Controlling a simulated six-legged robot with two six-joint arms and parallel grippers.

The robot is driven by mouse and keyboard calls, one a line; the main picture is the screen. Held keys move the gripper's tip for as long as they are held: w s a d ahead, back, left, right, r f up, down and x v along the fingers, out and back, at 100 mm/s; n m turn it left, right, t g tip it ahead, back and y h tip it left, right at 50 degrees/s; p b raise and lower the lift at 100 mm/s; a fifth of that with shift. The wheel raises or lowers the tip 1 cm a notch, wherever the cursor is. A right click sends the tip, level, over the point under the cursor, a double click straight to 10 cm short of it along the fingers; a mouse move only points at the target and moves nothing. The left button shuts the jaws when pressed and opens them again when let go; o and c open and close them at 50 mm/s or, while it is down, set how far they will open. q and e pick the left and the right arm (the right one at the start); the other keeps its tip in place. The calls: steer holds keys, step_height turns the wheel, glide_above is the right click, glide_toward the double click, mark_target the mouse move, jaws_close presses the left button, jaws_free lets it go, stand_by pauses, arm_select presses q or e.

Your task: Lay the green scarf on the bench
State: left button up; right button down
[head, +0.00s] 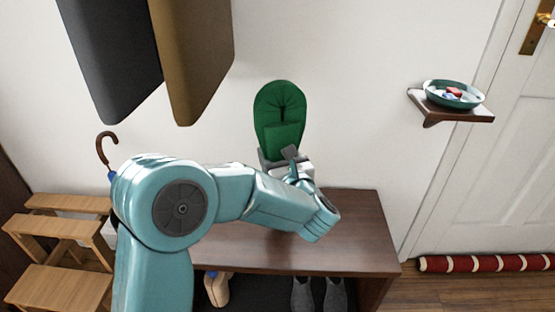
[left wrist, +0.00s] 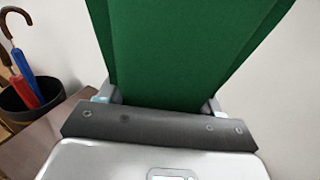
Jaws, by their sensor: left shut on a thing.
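The green scarf (head: 281,112) is folded into a loop and held up against the white wall, above the back of the bench. My left gripper (head: 284,158) is shut on its lower end. In the left wrist view the scarf (left wrist: 185,45) rises from my left gripper (left wrist: 155,100) and fills the middle of the picture. The dark brown wooden bench (head: 245,248) stands below, its top partly hidden by my left arm. The visible part of the bench top is bare. My right gripper is in neither view.
Dark and brown coats (head: 195,60) hang at upper left. A wooden step stool (head: 60,245) stands left of the bench. Umbrellas (left wrist: 22,70) stand in a dark bin (left wrist: 25,105). Shoes (head: 318,294) are under the bench. A wall shelf (head: 450,110) holds a bowl (head: 454,96) at right.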

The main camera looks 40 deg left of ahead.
arm_select(q)
steer(key=shift+f, duration=0.15)
steer(key=shift+f+b, duration=0.1)
steer(key=shift+b, duration=0.2)
steer(key=o, duration=1.1)
steer(key=shift+o, duration=0.2)
steer(key=shift+r+p, duration=0.35)
steer(key=shift+p, duration=0.2)
steer(key=v, duration=1.2)
steer(key=shift+f+p, duration=0.2)
steer(key=shift+p, duration=0.1)
steer(key=shift+d, duration=0.1)
